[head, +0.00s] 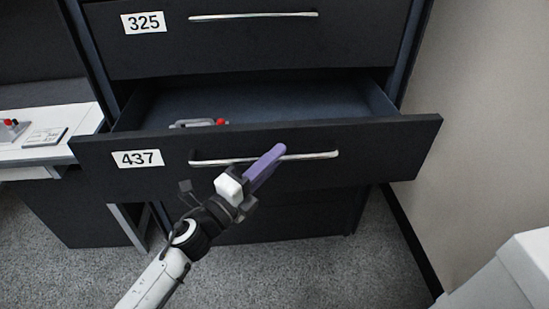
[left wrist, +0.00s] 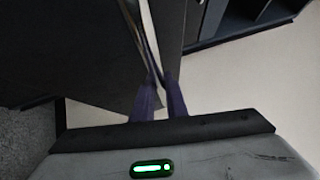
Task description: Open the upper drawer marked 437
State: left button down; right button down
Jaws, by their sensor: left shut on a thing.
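The drawer marked 437 (head: 340,172) is pulled out in the head view, with its inside showing behind the dark front. Its label (head: 137,158) is at the left of the front. A long silver handle (head: 212,162) runs across the front. My left gripper (head: 279,150), with purple fingers, is shut on the handle near its middle. In the left wrist view the purple fingers (left wrist: 160,97) close on the thin handle beside the dark drawer front. The fingers hide part of the handle. My right gripper is not in view.
The closed drawer marked 325 (head: 245,45) is above. A grey object with a red part (head: 200,123) lies inside the open drawer. A white desk (head: 70,125) is at the left. A beige wall (head: 480,110) stands close at the right. Grey carpet (head: 320,260) lies below.

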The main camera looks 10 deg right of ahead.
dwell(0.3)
pick_arm(q)
jog(key=c, duration=1.8)
grip_release()
jog(key=shift+o, duration=0.2)
jog(key=v, duration=1)
jog(key=shift+a+b, duration=0.15)
jog(key=shift+b, duration=0.25)
